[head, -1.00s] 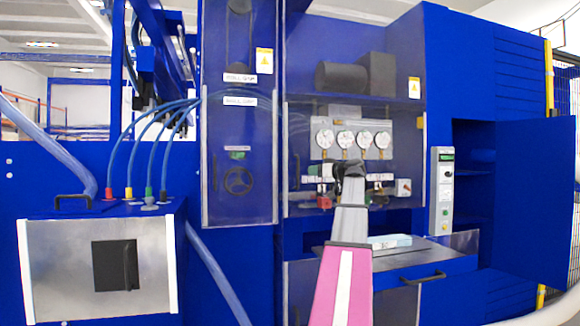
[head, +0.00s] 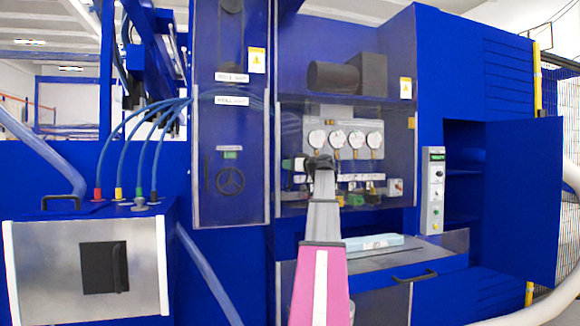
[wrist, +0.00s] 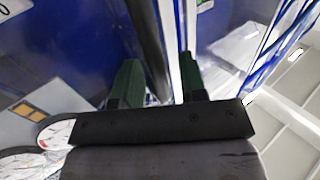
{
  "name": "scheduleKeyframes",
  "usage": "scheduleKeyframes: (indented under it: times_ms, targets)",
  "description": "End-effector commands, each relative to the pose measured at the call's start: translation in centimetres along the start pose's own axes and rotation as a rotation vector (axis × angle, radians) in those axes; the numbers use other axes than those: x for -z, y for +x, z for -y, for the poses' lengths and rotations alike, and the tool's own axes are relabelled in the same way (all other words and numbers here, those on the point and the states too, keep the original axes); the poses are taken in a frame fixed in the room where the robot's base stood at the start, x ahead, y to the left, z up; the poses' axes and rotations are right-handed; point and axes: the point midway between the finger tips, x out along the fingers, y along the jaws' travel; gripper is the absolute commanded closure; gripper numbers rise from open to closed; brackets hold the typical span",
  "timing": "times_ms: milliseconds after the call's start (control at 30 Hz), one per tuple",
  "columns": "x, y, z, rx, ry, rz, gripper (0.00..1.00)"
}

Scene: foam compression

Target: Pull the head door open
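The head door is a clear panel (head: 400,130) over several round gauges (head: 337,139) on the blue machine. It appears closed. My gripper (head: 290,164) is at its left edge, fingers pointing left, with the arm reaching up from below. In the wrist view my gripper (wrist: 158,80) has two dark green fingers apart. A dark bar (wrist: 148,40), apparently the door's handle, runs between them, closer to the left finger. A gap shows between the bar and the right finger, with a pale edge strip behind. Whether the left finger touches the bar is unclear.
A tall narrow clear panel (head: 230,170) stands left of the door. A light blue block (head: 374,242) lies on the ledge below. A control box (head: 432,190) and an open blue cabinet door (head: 520,200) are at the right. A metal-fronted box (head: 60,265) with hoses is at lower left.

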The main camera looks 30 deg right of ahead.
Motion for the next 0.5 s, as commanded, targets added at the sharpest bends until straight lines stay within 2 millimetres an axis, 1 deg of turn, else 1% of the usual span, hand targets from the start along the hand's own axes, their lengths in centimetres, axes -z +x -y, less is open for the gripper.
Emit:
scheduleKeyframes:
  times_ms: [300,367,400,433,500]
  targets:
    - [-0.01,0.21,0.01,0.0,0.0,0.0,0.61]
    - [0.0,0.21,0.01,0.0,0.0,0.0,0.81]
    - [0.0,0.2,0.01,0.0,0.0,0.0,0.94]
    - [0.0,0.2,0.01,0.0,0.0,0.0,1.0]
    - [0.0,0.19,0.01,0.0,0.0,0.0,1.0]
